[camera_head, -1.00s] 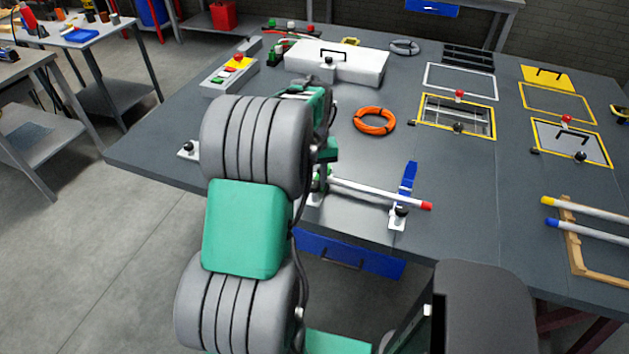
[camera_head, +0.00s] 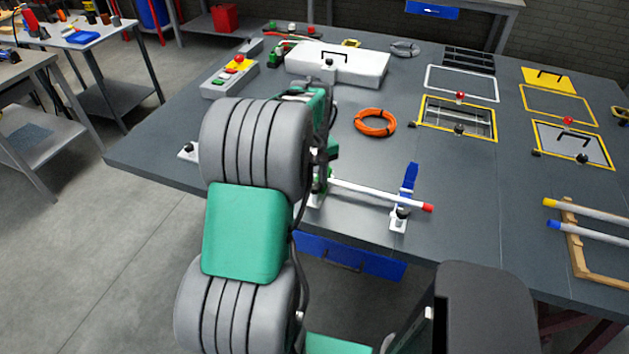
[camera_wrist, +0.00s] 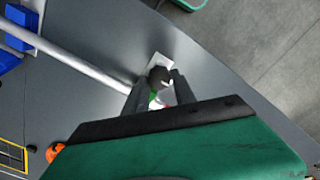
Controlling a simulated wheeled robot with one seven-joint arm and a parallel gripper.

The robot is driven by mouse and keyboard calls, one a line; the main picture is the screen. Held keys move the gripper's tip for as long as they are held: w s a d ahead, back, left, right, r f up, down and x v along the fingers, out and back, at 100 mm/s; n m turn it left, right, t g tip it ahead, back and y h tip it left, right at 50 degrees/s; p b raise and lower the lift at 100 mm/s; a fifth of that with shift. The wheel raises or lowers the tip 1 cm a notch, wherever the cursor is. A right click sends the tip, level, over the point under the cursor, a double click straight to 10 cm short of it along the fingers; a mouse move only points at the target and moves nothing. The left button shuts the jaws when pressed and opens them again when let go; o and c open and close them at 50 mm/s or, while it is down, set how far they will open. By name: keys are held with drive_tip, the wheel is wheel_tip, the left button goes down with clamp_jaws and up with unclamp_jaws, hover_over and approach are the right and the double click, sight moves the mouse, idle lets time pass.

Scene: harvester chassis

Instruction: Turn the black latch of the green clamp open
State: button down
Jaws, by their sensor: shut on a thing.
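The green clamp (camera_wrist: 153,97) sits on a small white base plate near the table's front edge; in the head view a sliver of it (camera_head: 319,186) shows beside my arm. Its black latch (camera_wrist: 157,76) is a dark rounded knob above the plate. My gripper (camera_wrist: 160,86) is at the clamp, its two dark fingers on either side of the latch and shut on it. Part of the clamp is hidden between the fingers. A white rod (camera_head: 375,193) with a red end runs right from the green clamp to the blue clamp (camera_head: 409,178).
An orange ring (camera_head: 375,122) and a white case (camera_head: 336,65) lie behind the clamps. A control box (camera_head: 230,76) stands at the back left. Yellow-framed panels (camera_head: 458,118) are set at the right. The table between the ring and the rod is clear.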

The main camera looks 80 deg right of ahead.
sight(315, 184)
drive_tip(key=c, duration=1)
unclamp_jaws()
drive_tip(key=shift+c, duration=0.2)
wheel_tip(315, 184, up, 8)
drive_tip(key=shift+f+b, duration=0.1)
drive_tip(key=shift+b, duration=0.45)
